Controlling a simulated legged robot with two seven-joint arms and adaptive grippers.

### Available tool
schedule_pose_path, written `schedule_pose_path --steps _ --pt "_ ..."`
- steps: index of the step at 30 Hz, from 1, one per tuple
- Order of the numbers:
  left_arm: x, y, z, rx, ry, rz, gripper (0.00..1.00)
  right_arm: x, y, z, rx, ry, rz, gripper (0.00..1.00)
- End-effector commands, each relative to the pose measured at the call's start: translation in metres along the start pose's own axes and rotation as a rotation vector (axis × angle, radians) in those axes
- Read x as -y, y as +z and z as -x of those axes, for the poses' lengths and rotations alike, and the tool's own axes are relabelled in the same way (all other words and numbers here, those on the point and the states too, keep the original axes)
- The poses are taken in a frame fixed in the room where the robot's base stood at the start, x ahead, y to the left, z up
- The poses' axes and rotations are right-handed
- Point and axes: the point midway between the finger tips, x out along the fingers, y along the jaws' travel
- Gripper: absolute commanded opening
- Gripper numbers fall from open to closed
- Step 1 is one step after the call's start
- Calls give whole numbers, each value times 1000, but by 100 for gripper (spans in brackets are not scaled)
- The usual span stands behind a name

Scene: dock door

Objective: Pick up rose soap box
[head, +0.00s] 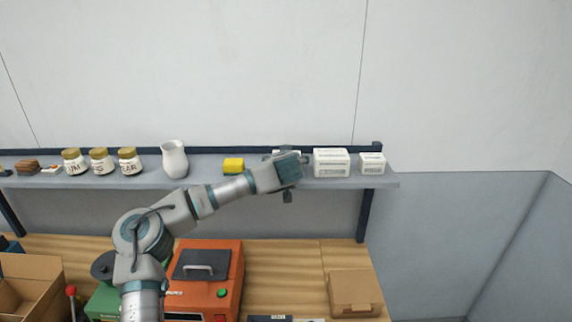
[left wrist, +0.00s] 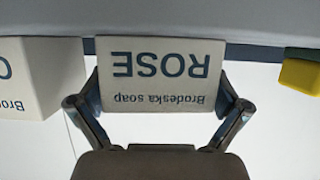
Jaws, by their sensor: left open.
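The rose soap box (left wrist: 160,65) is white with dark lettering "ROSE" and "Brodeska soap", seen upside down in the left wrist view. It stands on the wall shelf (head: 215,178). In the head view only a pale top strip of the rose soap box (head: 287,152) shows behind my left gripper (head: 292,165). In the left wrist view my left gripper (left wrist: 159,98) is open, with one finger on each side of the box's near part. I cannot tell whether the fingers touch it. My right gripper is not in view.
A larger white box (head: 331,163) stands close beside the rose box, with a smaller white box (head: 372,164) further right. A yellow block (head: 233,165), a white vase (head: 174,158) and several jars (head: 101,160) stand to the left. An orange machine (head: 213,280) sits on the bench below.

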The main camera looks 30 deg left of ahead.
Motion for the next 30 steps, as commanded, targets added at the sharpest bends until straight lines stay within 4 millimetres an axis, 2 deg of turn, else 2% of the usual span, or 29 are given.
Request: schedule_pose_path --steps 6,7,14,23,30 --pt "0 0 0 -1 1 0 100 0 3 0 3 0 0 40" --pt "-1 0 0 -2 0 -1 98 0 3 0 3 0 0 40" --pt "-2 0 1 -2 0 -2 40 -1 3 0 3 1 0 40" --pt "-1 -2 1 -3 2 1 38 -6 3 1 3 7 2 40" --pt "-14 -13 9 -3 9 -3 38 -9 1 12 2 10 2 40"
